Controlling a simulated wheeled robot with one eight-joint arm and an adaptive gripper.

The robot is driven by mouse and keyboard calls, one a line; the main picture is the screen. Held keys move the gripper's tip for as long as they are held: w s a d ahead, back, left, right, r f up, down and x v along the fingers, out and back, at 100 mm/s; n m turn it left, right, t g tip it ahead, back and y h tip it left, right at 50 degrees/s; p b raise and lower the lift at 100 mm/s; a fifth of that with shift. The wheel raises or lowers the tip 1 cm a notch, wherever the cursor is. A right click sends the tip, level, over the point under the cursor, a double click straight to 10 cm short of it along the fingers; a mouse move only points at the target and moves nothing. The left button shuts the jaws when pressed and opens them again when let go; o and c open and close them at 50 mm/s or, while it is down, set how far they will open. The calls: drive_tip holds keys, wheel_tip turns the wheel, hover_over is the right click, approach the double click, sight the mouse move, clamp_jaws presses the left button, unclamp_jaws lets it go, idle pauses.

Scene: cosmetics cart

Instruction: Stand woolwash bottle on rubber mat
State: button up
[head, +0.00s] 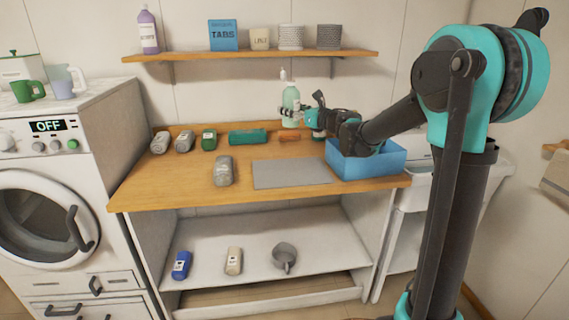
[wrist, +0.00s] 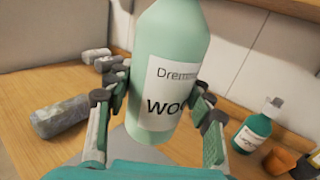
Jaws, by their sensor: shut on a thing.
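The rubber mat (head: 290,174) is a flat grey rectangle at the counter's front, bare, in front of the bottle.
A blue bin (head: 375,164) stands right of the mat, under my arm. A grey bottle (head: 222,170) lies left of the mat. Several small containers and a teal item (head: 248,136) line the counter's back. A shelf (head: 270,56) hangs above. A green bottle (wrist: 252,130) is at right in the wrist view.

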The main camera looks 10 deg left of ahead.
wheel_tip(320, 180, down, 19)
drive_tip(key=shift+r, duration=0.1)
idle(0.4)
drive_tip(key=o, duration=1.2)
drive_tip(key=v, duration=1.2)
